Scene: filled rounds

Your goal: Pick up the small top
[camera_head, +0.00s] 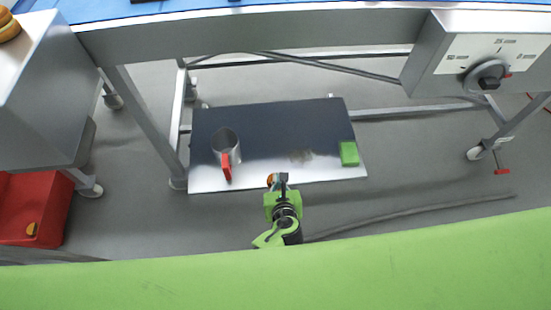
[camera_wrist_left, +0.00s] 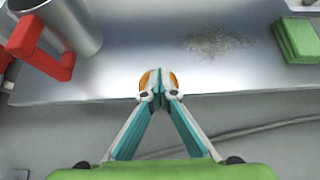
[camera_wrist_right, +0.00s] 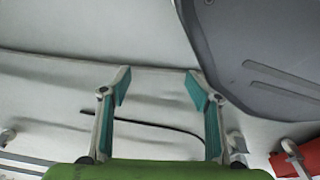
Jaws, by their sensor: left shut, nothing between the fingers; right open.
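A small orange-brown round piece (camera_wrist_left: 146,77), which looks like the small top, shows on both sides of my left fingertips in the left wrist view. The fingers hide its middle. In the head view a bit of it (camera_head: 270,181) shows just left of the fingertips, by the lower shelf's front edge. I cannot tell whether it touches the shelf or the fingers. My left gripper (camera_head: 279,178) is shut with nothing between its fingers; it also shows in the left wrist view (camera_wrist_left: 160,92). My right gripper (camera_wrist_right: 158,80) is open and empty in the right wrist view, away from the piece.
The metal lower shelf (camera_head: 265,180) holds a metal pitcher (camera_head: 225,142) with a red handle at left and a green block (camera_head: 349,153) at right. A red bin (camera_head: 50,200) with a small orange-brown piece (camera_head: 31,229) stands at far left. A filled round (camera_head: 8,26) sits on the left counter.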

